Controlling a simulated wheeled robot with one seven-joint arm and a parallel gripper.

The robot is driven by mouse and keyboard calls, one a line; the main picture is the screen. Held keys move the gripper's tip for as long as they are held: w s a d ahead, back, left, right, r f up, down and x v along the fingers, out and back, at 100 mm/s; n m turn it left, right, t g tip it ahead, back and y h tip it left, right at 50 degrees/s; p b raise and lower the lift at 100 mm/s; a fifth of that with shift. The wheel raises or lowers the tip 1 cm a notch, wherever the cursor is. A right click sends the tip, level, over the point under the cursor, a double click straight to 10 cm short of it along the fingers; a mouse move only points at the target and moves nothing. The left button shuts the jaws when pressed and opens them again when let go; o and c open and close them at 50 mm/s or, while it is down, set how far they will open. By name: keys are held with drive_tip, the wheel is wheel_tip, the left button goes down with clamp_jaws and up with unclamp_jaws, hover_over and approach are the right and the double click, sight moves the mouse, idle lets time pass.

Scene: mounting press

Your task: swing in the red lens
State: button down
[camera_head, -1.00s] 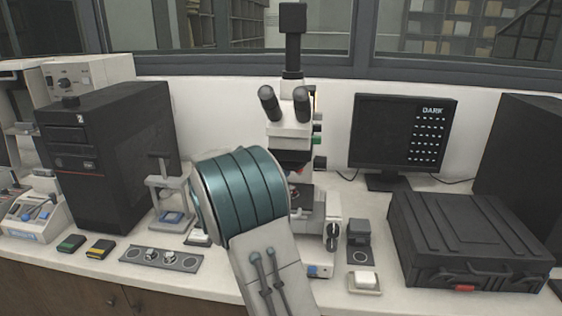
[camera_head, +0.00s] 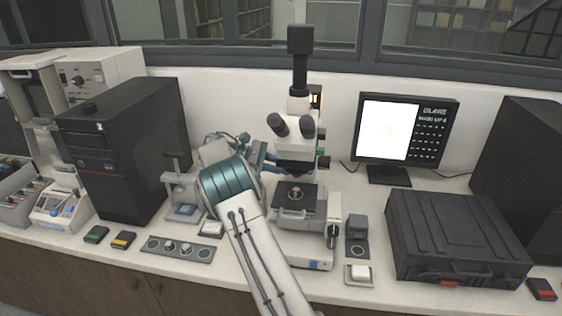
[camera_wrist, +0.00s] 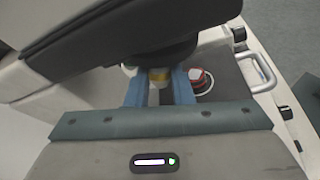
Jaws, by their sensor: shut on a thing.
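The microscope (camera_head: 297,143) stands at the middle of the bench, with its lens turret (camera_wrist: 130,35) looming dark over the wrist view. My gripper (camera_wrist: 159,92) reaches in from the left beneath the turret. Its blue fingers are shut on a short lens with a yellow band (camera_wrist: 159,76). A red round piece (camera_wrist: 199,80) with a pale ring sits just right of the fingers, over the stage; I cannot tell whether it is a lens or a specimen. In the head view my gripper (camera_head: 262,156) is partly hidden by my wrist. The stage (camera_head: 283,190) is dark, with a small round piece on it.
The monitor (camera_head: 385,130) shows a white picture and text that looks like "GLARE". A black case (camera_head: 455,235) lies at the right. A control panel (camera_head: 182,249) and a small stand (camera_head: 180,190) are at the left. A looped handle (camera_wrist: 262,72) edges the stage.

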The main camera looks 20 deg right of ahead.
drive_tip(key=shift+d, duration=0.15)
idle(0.3)
drive_tip(key=c, duration=1.3)
unclamp_jaws()
drive_tip(key=shift+s+d, duration=0.1)
drive_tip(key=shift+d, duration=0.05)
drive_tip(key=shift+o, duration=0.2)
drive_tip(key=shift+a, duration=0.2)
